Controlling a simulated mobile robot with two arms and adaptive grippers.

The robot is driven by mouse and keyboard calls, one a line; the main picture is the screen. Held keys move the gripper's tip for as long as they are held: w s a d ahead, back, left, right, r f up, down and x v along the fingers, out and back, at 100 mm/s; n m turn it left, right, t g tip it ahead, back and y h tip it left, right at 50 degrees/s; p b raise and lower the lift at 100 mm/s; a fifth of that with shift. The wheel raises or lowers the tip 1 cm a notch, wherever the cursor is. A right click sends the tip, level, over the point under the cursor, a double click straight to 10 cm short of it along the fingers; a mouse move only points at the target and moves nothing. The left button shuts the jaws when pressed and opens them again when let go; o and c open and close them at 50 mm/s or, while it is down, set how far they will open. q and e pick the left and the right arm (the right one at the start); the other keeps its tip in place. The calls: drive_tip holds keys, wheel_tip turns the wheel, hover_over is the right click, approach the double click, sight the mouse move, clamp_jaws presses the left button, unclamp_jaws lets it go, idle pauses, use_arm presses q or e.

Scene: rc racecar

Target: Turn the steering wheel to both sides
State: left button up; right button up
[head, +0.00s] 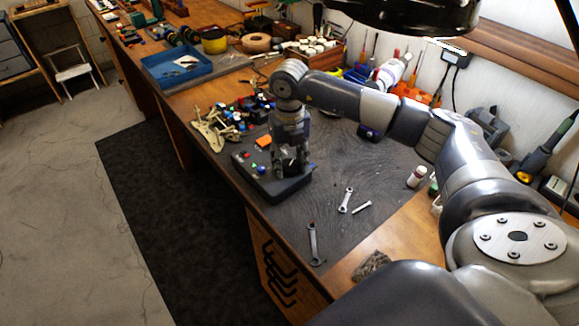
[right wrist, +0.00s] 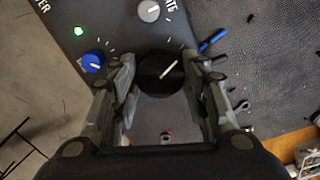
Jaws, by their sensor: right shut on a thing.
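A dark control box (head: 262,187) lies on the grey mat near the bench's front edge. In the right wrist view its panel carries a large round black knob (right wrist: 160,78) with a white pointer line slanting up to the right; this looks like the steering wheel. My right gripper (head: 291,168) points down over the box. In the right wrist view its fingers are on the left and right sides of the black knob, shut on it. The knob is hidden behind the gripper in the head view. My left gripper is not in view.
On the panel are a blue knob (right wrist: 94,62), a grey knob (right wrist: 149,11) and a lit green light (right wrist: 78,31). Racecar parts (head: 212,132) lie behind the box. A blue tray (head: 160,78) is further back.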

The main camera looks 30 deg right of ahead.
sight(289, 165)
drive_tip(key=shift+n+b, duration=1.1)
drive_tip(key=shift+n, duration=0.8)
drive_tip(key=o, duration=1)
drive_tip(key=shift+o, duration=0.2)
drive_tip(key=shift+r, duration=0.1)
wheel_tip(289, 165, up, 12)
